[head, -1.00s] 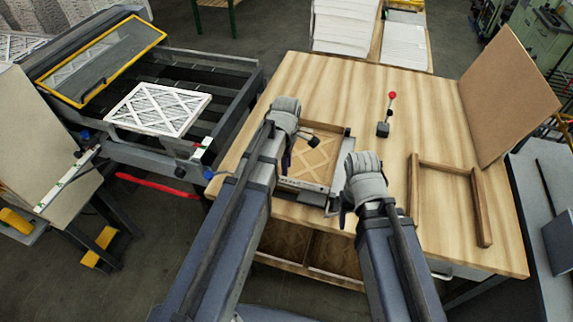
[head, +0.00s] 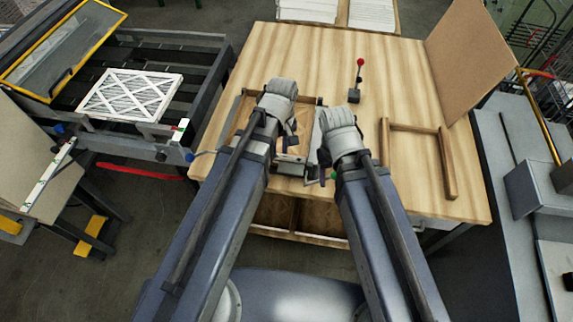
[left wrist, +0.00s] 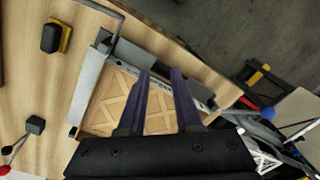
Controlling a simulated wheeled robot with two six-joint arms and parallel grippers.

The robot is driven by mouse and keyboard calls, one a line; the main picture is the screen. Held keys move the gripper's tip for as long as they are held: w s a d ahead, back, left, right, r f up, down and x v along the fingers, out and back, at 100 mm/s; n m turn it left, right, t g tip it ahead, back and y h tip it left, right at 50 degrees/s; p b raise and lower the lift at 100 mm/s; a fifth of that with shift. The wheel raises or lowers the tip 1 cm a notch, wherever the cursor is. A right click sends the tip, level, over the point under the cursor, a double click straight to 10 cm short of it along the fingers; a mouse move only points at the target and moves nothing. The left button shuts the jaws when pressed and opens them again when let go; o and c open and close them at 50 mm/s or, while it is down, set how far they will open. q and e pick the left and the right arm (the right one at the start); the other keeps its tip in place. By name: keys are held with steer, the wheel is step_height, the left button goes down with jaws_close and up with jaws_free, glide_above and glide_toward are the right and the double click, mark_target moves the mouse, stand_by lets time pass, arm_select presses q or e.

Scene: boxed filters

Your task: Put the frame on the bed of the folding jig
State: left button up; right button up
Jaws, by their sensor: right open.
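The folding jig lies on the wooden bench, with a grey side plate (head: 316,130) and a front plate (head: 290,167). It also shows in the left wrist view with a grey side plate (left wrist: 92,82). A brown cardboard frame with a lattice face (head: 290,130) lies between the jig's bars; the lattice shows in the left wrist view (left wrist: 125,98). My left gripper (head: 291,142) is over the jig; its two fingers (left wrist: 164,73) stand apart above the lattice, with nothing visibly clamped. My right gripper (head: 324,177) is open beside the jig's front right corner. The arms hide part of the jig.
A red-knobbed lever (head: 359,80) and a U-shaped wooden fixture (head: 418,128) stand on the bench, with a tilted brown board (head: 468,60) behind. A white pleated filter (head: 130,94) rests on the machine at left. A shelf (head: 300,225) is below the bench front.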

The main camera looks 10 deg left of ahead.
arm_select(q)
steer(key=s+d+m, duration=0.4)
steer(key=s+m, duration=0.3)
steer(key=m, duration=0.4)
steer(key=shift+s+y, duration=0.25)
steer(key=shift+y, duration=0.05)
